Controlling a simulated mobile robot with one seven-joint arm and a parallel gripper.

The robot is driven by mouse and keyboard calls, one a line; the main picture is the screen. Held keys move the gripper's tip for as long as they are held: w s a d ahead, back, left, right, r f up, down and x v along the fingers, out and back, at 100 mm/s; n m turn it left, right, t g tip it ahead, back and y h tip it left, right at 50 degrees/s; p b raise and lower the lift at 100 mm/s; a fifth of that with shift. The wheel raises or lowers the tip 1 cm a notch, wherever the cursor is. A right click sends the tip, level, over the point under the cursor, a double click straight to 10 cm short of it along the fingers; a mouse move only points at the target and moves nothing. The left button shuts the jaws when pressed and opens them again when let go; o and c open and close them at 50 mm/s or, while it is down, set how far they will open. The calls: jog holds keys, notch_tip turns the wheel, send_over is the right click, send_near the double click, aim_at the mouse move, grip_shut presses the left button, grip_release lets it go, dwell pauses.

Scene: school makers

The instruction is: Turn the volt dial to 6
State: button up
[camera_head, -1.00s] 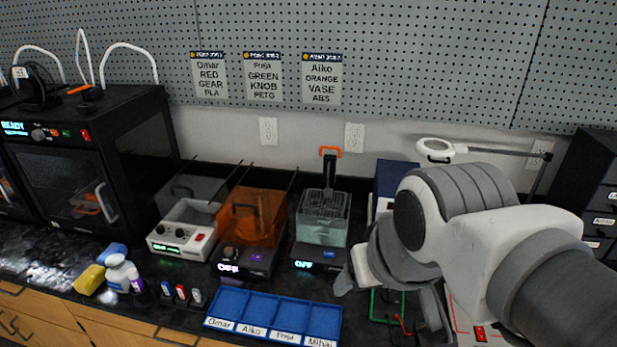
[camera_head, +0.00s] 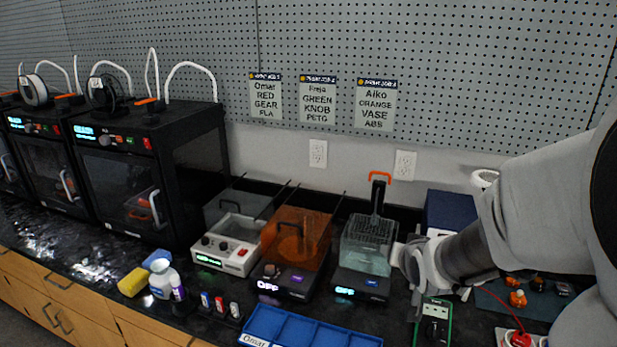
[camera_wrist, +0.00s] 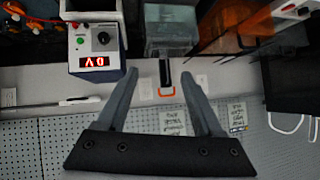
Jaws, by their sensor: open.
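The power supply (camera_wrist: 95,62) shows upside down in the wrist view, at upper left. It has a pale front, a red lit display reading 0 V, a green button and a black dial (camera_wrist: 103,38). In the head view its blue case (camera_head: 449,211) stands at the back right, its front largely hidden by my arm. My gripper (camera_wrist: 160,75) is open and empty, and the dial lies off to the left of its fingers in the wrist view. In the head view my gripper (camera_head: 412,275) hangs beside the clear tank, apart from the dial.
The clear wash tank (camera_head: 368,250) with an orange-handled basket stands just left of my gripper. An orange-covered unit (camera_head: 297,240) and a white control box (camera_head: 228,243) stand further left. A green-edged multimeter (camera_head: 433,322) and a blue tray (camera_head: 310,330) lie in front.

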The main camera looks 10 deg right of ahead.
jog(key=s+d+f+m+t+h+b, duration=0.1)
jog(key=d+f+m+t+b, duration=0.1)
jog(key=d+f+m, duration=0.1)
jog(key=s+d+f+m+t+h+b, duration=0.1)
jog(key=d+f+m+t+b, duration=0.1)
jog(key=d+f, duration=0.3)
jog(key=s+d+f+m+t+h+b, duration=0.1)
jog(key=d+f+m, duration=0.3)
jog(key=f, duration=0.4)
jog(key=shift+d+f+m+t+h+b, duration=0.35)
jog(key=shift+m+t+b, duration=0.25)
jog(key=shift+t+b, duration=0.2)
jog(key=w+b, duration=0.1)
jog(key=b, duration=0.1)
jog(key=shift+w+d+b, duration=0.1)
jog(key=shift+b, duration=0.3)
jog(key=x, duration=1.4)
jog(key=shift+w+r+p, duration=0.2)
jog(key=shift+w+p, duration=0.05)
jog(key=shift+p, duration=0.05)
jog(key=shift+d, duration=0.1)
grip_shut()
